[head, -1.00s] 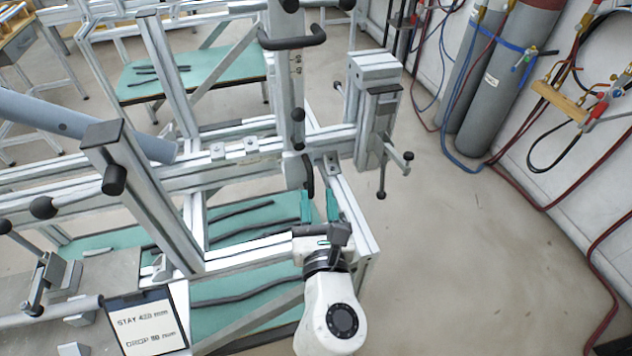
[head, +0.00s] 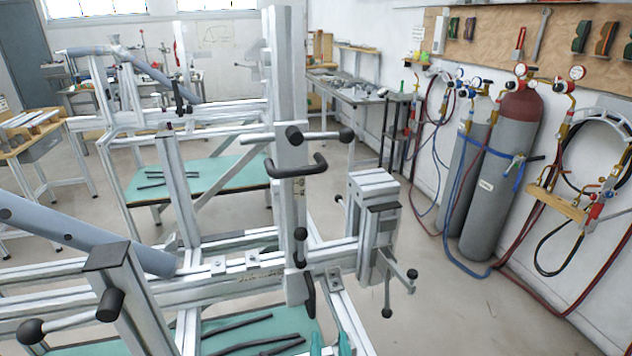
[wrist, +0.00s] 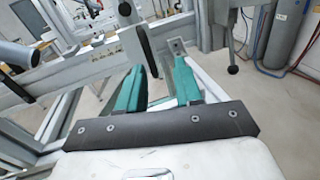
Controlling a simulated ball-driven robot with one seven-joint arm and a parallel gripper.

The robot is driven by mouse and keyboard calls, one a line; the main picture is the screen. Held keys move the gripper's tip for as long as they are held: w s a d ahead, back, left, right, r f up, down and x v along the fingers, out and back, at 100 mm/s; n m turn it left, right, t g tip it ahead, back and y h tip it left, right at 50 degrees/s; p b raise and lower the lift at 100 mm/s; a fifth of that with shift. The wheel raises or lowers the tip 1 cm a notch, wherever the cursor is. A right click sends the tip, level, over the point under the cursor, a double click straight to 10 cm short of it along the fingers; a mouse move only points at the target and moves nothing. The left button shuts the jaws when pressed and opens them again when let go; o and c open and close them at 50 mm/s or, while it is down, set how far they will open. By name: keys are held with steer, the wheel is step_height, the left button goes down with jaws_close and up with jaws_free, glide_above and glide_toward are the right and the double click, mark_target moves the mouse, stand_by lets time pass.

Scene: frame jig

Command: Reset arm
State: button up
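My gripper (head: 331,345) shows only by its teal fingertips at the bottom edge of the head view, in front of the frame jig (head: 290,130). In the wrist view my gripper (wrist: 160,68) points toward the jig's metal rails. Its two teal fingers stand apart with a clear gap and nothing held between them. A dark handle (wrist: 146,50) of the jig appears close beyond the left finger; I cannot tell whether they touch. The rest of my arm is out of the head view.
A clamp block (head: 374,215) with a handle stands right of my gripper. A blue-grey tube (head: 85,238) lies across the jig at left. Gas cylinders (head: 500,170) with hoses stand along the right wall. The floor (head: 450,315) between is clear.

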steer(key=s+d+f+m+g+h, duration=0.2)
steer(key=s+d+f+m+g, duration=0.15)
steer(key=d+m, duration=0.45)
steer(key=s+d+f+m+g+h, duration=0.25)
steer(key=d+f+m, duration=0.25)
steer(key=d+m, duration=0.25)
steer(key=s+d+f+m+g+h, duration=0.1)
steer(key=s+d+f+m+g, duration=0.35)
steer(key=d+m, duration=0.4)
steer(key=s+f+m+g+y, duration=0.2)
steer(key=s+f+m+g, duration=0.1)
steer(key=s+m, duration=0.3)
steer(key=s+f+m+g+y, duration=0.2)
steer(key=s+m, duration=0.4)
steer(key=s, duration=0.3)
steer(key=shift+s+d+f+g, duration=0.2)
steer(key=shift+d+f+g, duration=0.25)
steer(key=shift+f+g, duration=0.2)
steer(key=shift+o, duration=0.2)
